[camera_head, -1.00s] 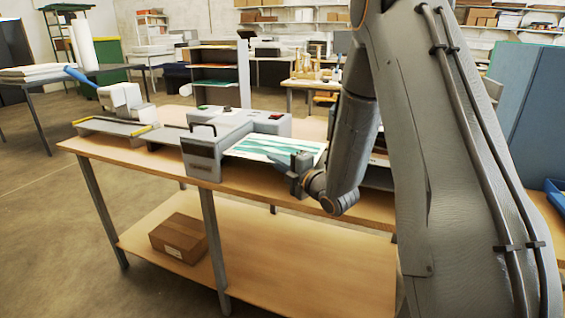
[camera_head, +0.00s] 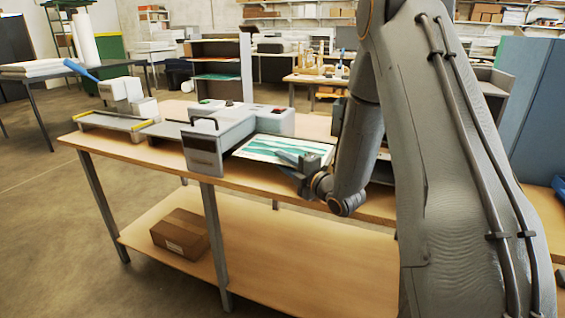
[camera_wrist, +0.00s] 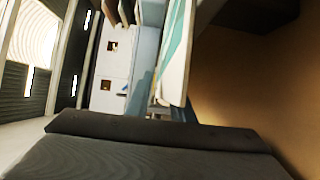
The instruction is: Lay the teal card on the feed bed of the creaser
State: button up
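The teal card (camera_head: 280,149), white with teal wave bands, lies roughly level at the right side of a grey machine (camera_head: 207,150) on the bench. My gripper (camera_head: 300,165) is at the card's near right edge. In the wrist view the card (camera_wrist: 178,55) shows nearly edge-on between my blue fingers (camera_wrist: 165,105), which appear closed on it. Whether the card touches the surface beneath it is unclear. A white machine with a blue lever (camera_head: 125,92) and a low bed with yellow ends (camera_head: 112,121) stands at the bench's left end. No label shows which machine is the creaser.
The wooden bench (camera_head: 250,174) has a lower shelf holding a cardboard box (camera_head: 180,233). A dark shelf rack (camera_head: 215,68) stands behind the grey machine. A blue-grey cabinet (camera_head: 532,105) is at the right. Open floor lies in front and to the left.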

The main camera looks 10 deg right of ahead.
jog(key=b+v, duration=0.2)
jog(key=v, duration=1)
dwell(0.4)
